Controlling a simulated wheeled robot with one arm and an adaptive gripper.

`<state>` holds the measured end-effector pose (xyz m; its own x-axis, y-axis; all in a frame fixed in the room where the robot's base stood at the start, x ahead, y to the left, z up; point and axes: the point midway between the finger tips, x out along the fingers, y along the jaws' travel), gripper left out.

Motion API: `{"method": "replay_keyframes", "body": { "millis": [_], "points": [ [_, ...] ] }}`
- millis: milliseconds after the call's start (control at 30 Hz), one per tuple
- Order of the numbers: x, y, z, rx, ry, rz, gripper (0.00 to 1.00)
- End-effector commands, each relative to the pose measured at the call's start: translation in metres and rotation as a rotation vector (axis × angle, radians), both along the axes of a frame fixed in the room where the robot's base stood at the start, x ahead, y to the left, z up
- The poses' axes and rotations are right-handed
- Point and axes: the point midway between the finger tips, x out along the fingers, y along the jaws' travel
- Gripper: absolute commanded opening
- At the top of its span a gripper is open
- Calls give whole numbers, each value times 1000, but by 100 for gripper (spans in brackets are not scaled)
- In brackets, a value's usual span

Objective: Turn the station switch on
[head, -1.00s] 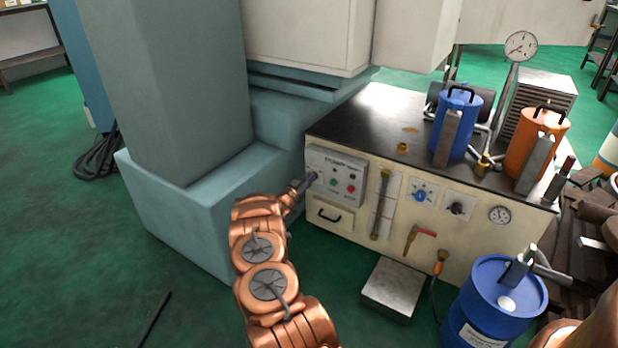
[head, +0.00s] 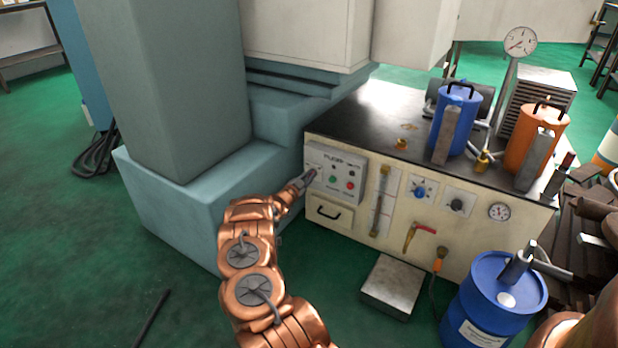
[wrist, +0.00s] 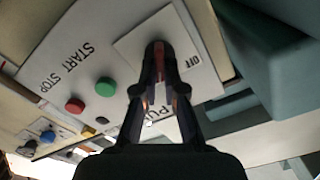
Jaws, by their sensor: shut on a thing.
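The station switch sits on a light square plate (wrist: 132,46) marked OFF, in the wrist view. A narrow reddish part of the switch (wrist: 159,64) shows between my fingers; most of it is hidden behind them. My gripper (wrist: 158,52) is shut on the switch, with its fingertips over the plate. In the head view my gripper (head: 310,176) reaches the left end of the grey control panel (head: 345,161) on the front of the cream cabinet. The switch's setting cannot be read.
Beside the switch are a green button (wrist: 105,87) and a red button (wrist: 74,104). A teal machine base (head: 175,205) stands close left of the panel. A blue drum (head: 490,305) and a low metal platform (head: 391,287) stand in front of the cabinet.

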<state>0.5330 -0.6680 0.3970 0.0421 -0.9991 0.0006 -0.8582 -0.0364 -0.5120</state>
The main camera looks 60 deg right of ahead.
Motion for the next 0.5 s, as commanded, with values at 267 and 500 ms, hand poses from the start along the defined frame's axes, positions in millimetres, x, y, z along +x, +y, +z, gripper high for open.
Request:
{"method": "replay_keyframes", "body": {
  "millis": [267,500],
  "points": [
    [0,0,0,1,-2,0,0],
    [0,0,0,1,-2,1,29]
  ]
}}
